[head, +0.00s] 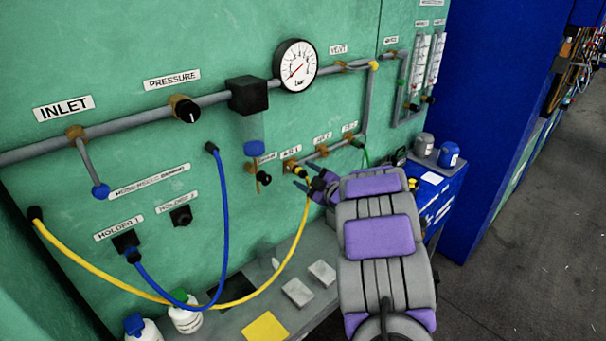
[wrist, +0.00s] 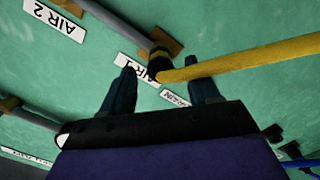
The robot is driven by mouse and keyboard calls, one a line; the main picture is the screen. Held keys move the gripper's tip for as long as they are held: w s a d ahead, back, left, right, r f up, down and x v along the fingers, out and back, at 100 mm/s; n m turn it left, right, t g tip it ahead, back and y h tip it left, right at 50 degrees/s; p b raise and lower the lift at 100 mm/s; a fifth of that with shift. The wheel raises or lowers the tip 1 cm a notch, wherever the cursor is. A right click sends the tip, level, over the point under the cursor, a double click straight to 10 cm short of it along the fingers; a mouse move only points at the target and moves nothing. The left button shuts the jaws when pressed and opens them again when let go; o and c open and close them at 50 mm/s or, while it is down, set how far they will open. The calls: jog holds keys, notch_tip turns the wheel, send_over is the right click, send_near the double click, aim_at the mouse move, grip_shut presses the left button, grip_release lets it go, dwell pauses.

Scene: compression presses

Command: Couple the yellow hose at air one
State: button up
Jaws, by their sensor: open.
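The yellow hose (head: 300,228) runs from a black fitting at the left of the green panel, sags across it and rises to the AIR 1 port (head: 290,166). In the wrist view the yellow hose (wrist: 250,68) comes in from the right; its black end (wrist: 160,64) sits at the brass AIR 1 fitting (wrist: 168,43), in line with it. How firmly it is seated cannot be told. My gripper (head: 304,180) is open just in front of this port. In the wrist view its dark fingers (wrist: 160,75) stand apart on either side of the hose end.
A blue hose (head: 226,215) hangs between a panel fitting and HOLDER 1 (head: 127,242). HOLDER 2 (head: 181,215) looks empty. A valve (head: 263,178) is left of AIR 1; AIR 2 is to its right. Bottles (head: 185,318) and a yellow pad (head: 265,328) are on the shelf below.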

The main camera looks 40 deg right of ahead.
jog(key=s+p, duration=0.2)
jog(key=s, duration=1.3)
jog(key=shift+s+d+r, duration=0.15)
jog(key=shift+d+r, duration=0.05)
jog(key=shift+d, duration=0.15)
jog(key=w+r+m+g+h, duration=0.3)
jog(key=g+h, duration=0.1)
jog(key=h, duration=0.2)
jog(key=s+a+r+m+g+h, duration=0.2)
jog(key=s+a+m+g, duration=0.1)
jog(key=a+m+g, duration=0.1)
jog(key=s+a+f+m+g+y, duration=0.1)
jog(key=s+a+g, duration=0.4)
jog(key=s+a, duration=0.9)
jog(key=s+a+f+m+g+y, duration=0.1)
jog(key=s+a+f+g+y, duration=0.2)
jog(key=s+a, duration=1.1)
jog(key=a+g+y, duration=0.3)
jog(key=a, duration=0.2)
jog(key=shift+s+f+m, duration=0.15)
jog(key=shift+s+m, duration=0.05)
jog(key=shift+m, duration=0.2)
jog(key=shift+d, duration=0.25)
